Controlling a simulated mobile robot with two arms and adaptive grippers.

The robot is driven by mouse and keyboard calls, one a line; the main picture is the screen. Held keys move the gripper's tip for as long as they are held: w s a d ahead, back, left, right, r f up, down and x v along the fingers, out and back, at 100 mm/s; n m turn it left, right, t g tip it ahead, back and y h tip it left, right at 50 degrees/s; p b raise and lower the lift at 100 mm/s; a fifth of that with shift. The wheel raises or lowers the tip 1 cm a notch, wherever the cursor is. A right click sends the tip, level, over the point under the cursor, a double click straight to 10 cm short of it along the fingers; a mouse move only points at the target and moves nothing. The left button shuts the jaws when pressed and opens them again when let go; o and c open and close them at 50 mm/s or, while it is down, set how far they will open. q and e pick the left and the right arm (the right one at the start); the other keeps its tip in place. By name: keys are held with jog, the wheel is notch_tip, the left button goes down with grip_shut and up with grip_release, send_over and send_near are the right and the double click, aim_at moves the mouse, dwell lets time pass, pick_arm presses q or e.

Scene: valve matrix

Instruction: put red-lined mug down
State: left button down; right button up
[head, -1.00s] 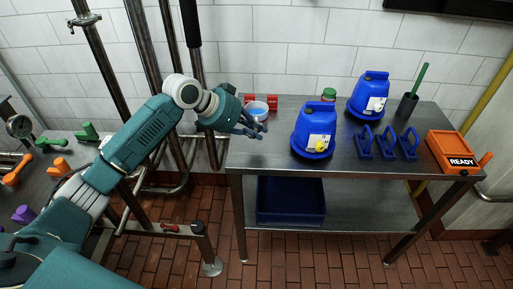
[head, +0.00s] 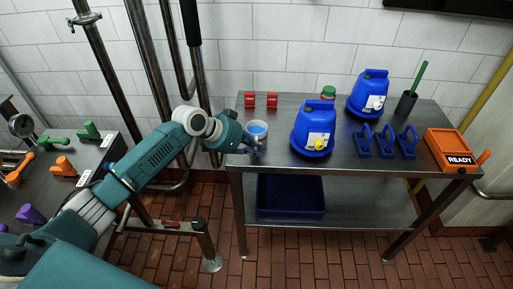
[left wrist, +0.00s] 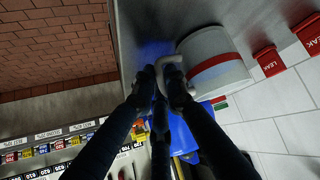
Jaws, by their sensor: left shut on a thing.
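The red-lined mug (head: 257,128) is at the left end of the steel table (head: 300,168). It is pale, with blue inside. In the left wrist view the mug (left wrist: 217,58) shows its red band and its handle between my fingers. My left gripper (head: 252,148) is shut on the mug's handle; its fingertips (left wrist: 166,78) also show in the left wrist view. I cannot tell whether the mug's base touches the tabletop. My right gripper is not in view.
Two red LEAK blocks (head: 260,100) stand behind the mug. A blue jug (head: 310,128) with a yellow cap is close to its right. Blue handled pieces (head: 387,142) and an orange READY box (head: 450,149) are farther right. A blue bin (head: 291,198) is below.

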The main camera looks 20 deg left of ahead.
pick_arm(q)
jog(key=c, duration=1.8)
grip_release()
jog(key=shift+f, duration=0.1)
jog(key=shift+o, duration=0.2)
jog(key=shift+r, duration=0.35)
jog(key=p+v, duration=0.9)
jog(key=v, duration=0.2)
jog(key=shift+s+a+r, duration=0.2)
jog(key=shift+a, duration=0.05)
